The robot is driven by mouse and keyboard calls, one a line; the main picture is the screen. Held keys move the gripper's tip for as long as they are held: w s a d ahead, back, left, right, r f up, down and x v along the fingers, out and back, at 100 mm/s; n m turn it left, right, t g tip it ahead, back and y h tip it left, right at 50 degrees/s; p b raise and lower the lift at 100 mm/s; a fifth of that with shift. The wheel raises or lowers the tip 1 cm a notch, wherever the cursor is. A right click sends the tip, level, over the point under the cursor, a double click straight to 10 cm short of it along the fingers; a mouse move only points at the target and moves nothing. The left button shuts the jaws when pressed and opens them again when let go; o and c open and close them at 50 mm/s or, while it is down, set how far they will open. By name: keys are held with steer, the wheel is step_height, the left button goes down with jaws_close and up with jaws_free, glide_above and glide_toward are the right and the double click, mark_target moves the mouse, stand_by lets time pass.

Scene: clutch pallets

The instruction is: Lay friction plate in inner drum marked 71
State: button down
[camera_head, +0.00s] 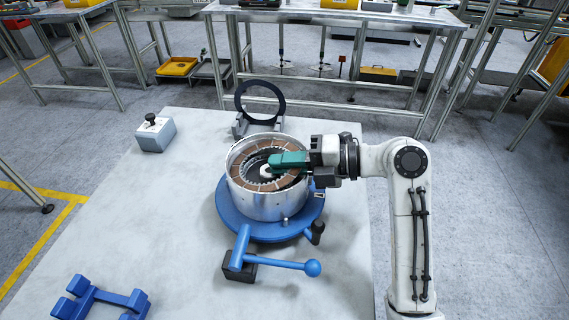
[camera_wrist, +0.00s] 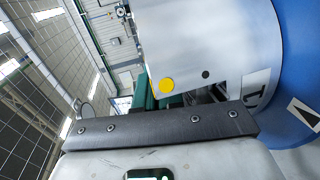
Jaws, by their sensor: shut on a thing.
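The inner drum (camera_head: 262,205) is a silver, open-topped cylinder on a round blue base (camera_head: 232,218). The friction plate (camera_head: 243,160), a ring with brown segments, shows inside the drum's mouth, roughly level. How far down it sits, I cannot tell. My gripper (camera_head: 272,163), with green fingers, reaches over the drum's right rim and is shut on the plate; the fingers hide part of it. In the wrist view the drum's wall (camera_wrist: 215,45) fills the upper right, with a yellow dot and a partly cut-off label (camera_wrist: 256,92). The full number is not readable. Green fingers (camera_wrist: 150,95) show partly beside the wall.
A black ring (camera_head: 240,100) stands upright in a holder behind the drum. A grey box with a black knob (camera_head: 154,135) is at the back left. A blue lever (camera_head: 280,262) projects in front; a blue cradle (camera_head: 105,296) lies front left. The table's left middle is clear.

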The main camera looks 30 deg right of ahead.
steer(key=c, duration=1.2)
jaws_free()
steer(key=shift+f, duration=0.45)
steer(key=shift+s+f+b, duration=0.1)
steer(key=shift+f+b, duration=0.45)
steer(key=shift+b, duration=0.55)
steer(key=shift+c, duration=0.4)
steer(key=shift+o, duration=0.5)
steer(key=v, duration=0.6)
steer(key=shift+d+b, duration=0.1)
steer(key=shift+b, duration=0.3)
steer(key=shift+d+r, duration=0.2)
steer(key=shift+r, duration=0.3)
step_height(320, 180, up, 9)
steer(key=s+d+p, duration=0.1)
steer(key=p, duration=0.2)
steer(key=shift+f, duration=0.2)
